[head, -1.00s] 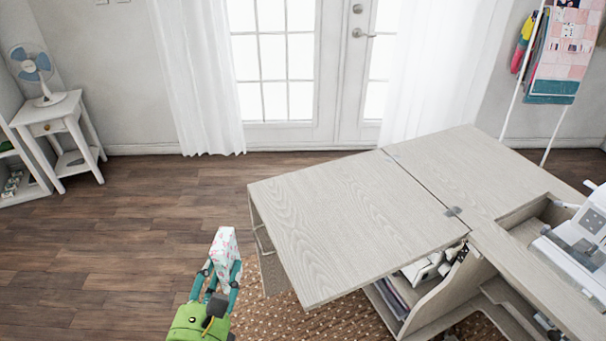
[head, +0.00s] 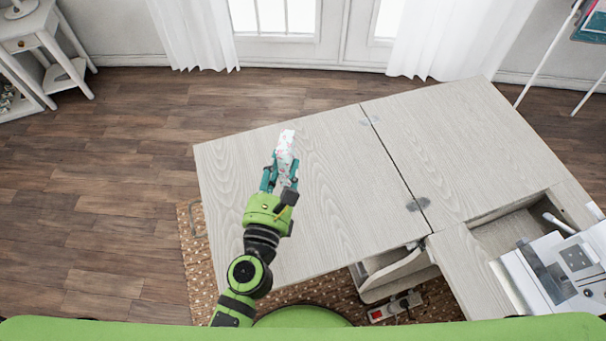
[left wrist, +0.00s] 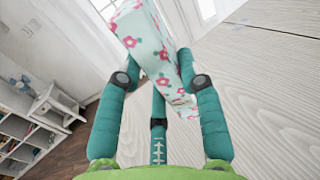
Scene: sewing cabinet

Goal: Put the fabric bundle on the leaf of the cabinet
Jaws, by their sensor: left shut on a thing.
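The fabric bundle (head: 286,150) is white with pink flowers and green leaves. My left gripper (head: 281,176) is shut on it, and the bundle points away from my arm. In the head view both appear over the left leaf of the cabinet (head: 335,190), a pale wood-grain panel. The bundle (left wrist: 150,50) is tilted between the teal fingers in the left wrist view, with the leaf (left wrist: 255,95) behind and to the right. I cannot tell whether the bundle touches the leaf. My right gripper is not in view.
The rest of the cabinet top (head: 455,145) lies to the right, across a hinged seam. A white sewing machine (head: 560,270) sits at the right. A power strip (head: 395,307) lies on the dotted rug (head: 200,270). The leaf around the bundle is bare.

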